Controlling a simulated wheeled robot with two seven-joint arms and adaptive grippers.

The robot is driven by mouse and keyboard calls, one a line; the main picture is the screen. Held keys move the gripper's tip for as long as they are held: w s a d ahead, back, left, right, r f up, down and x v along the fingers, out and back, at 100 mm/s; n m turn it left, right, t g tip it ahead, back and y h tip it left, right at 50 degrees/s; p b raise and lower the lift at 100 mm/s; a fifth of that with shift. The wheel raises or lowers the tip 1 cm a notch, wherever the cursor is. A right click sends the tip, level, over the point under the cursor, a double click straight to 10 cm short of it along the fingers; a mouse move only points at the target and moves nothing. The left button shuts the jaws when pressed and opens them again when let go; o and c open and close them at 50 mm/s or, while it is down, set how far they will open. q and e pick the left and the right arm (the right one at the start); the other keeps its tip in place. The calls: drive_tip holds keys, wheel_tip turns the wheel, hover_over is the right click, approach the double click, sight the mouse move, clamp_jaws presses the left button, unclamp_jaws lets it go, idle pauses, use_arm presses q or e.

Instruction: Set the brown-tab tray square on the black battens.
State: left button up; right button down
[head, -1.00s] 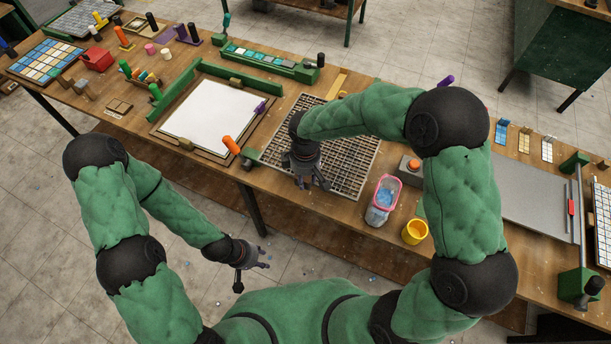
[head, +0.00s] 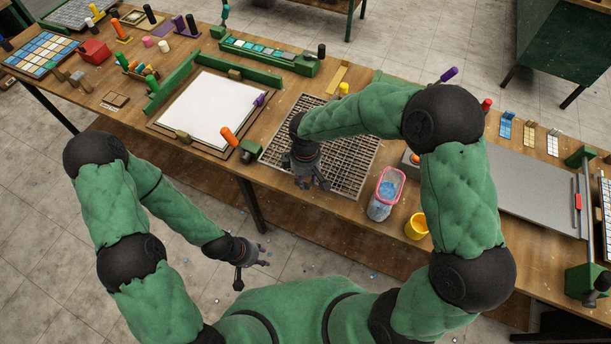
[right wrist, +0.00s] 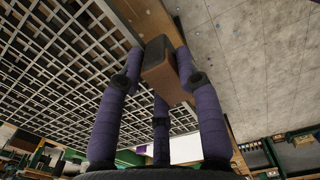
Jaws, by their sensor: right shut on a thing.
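The tray is a pale open grid (head: 345,160) on the bench in front of me, and it fills the left of the right wrist view (right wrist: 60,60). Its brown tab (right wrist: 158,62) stands at the near edge. My right gripper (head: 312,184) is shut on this tab, its fingers around the block in the right wrist view. I cannot tell whether the tray hangs clear or rests on something. The black battens cannot be made out. My left gripper (head: 252,265) looks open and empty, off the bench's front edge.
A framed white sheet (head: 210,108) with an orange handle (head: 229,137) lies left of the tray. A pink-rimmed tub (head: 384,195) and yellow bucket (head: 416,226) stand right. A green rack (head: 270,55) lies behind. A grey board (head: 525,185) is far right.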

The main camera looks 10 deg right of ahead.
drive_tip(key=shift+f+b, duration=1.3)
drive_tip(key=shift+f, duration=0.4)
idle(0.6)
drive_tip(key=c, duration=0.8)
unclamp_jaws()
wheel_tip(320, 180, up, 12)
drive_tip(key=shift+r, duration=0.1)
